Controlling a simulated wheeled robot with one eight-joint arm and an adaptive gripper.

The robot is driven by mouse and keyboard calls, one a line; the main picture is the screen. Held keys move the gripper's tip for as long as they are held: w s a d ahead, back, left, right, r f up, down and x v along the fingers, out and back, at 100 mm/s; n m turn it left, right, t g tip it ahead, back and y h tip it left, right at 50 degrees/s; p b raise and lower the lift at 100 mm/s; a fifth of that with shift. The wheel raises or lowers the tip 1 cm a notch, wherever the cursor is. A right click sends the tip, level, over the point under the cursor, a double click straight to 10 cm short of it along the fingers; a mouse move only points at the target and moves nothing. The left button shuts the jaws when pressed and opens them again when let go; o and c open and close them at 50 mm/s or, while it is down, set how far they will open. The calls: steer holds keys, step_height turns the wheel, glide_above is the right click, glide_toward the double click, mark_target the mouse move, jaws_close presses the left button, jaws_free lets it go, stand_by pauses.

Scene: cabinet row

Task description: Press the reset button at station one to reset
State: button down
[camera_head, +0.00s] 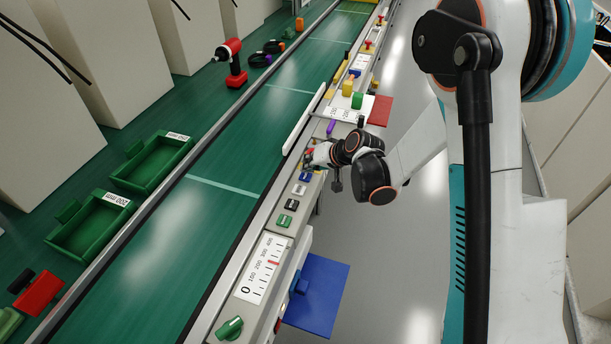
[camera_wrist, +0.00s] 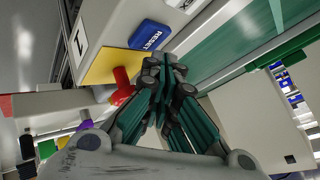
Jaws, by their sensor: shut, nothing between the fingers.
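In the wrist view a blue button marked RESET (camera_wrist: 149,35) sits on a pale panel, beside a yellow plate (camera_wrist: 113,66) with a red knob (camera_wrist: 122,86). A label reading 1 (camera_wrist: 77,43) is on the panel to the left. My gripper (camera_wrist: 165,68) is shut and empty, its tips just below the RESET button in the picture and close to the red knob. I cannot tell whether it touches either. In the head view my gripper (camera_head: 311,157) is over the narrow control strip at the conveyor's right side, above small blue, black and green controls (camera_head: 291,205).
The green conveyor (camera_head: 175,240) runs along the strip. Two green trays (camera_head: 155,163) and a red-black tool (camera_head: 232,62) are at its left. A white scale (camera_head: 263,268) and green knob (camera_head: 230,328) lie nearer on the strip. A blue plate (camera_head: 318,300) juts out right; the floor there is clear.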

mark_target(308, 174)
steer(key=shift+f, duration=0.15)
steer(key=shift+f, duration=0.25)
steer(key=shift+f, duration=0.45)
stand_by(0.7)
steer(key=shift+r, duration=0.15)
steer(key=shift+r+p, duration=0.45)
steer(key=shift+r, duration=0.25)
steer(key=shift+r+p, duration=1.4)
steer(key=shift+r, duration=1.1)
steer(key=shift+r, duration=0.1)
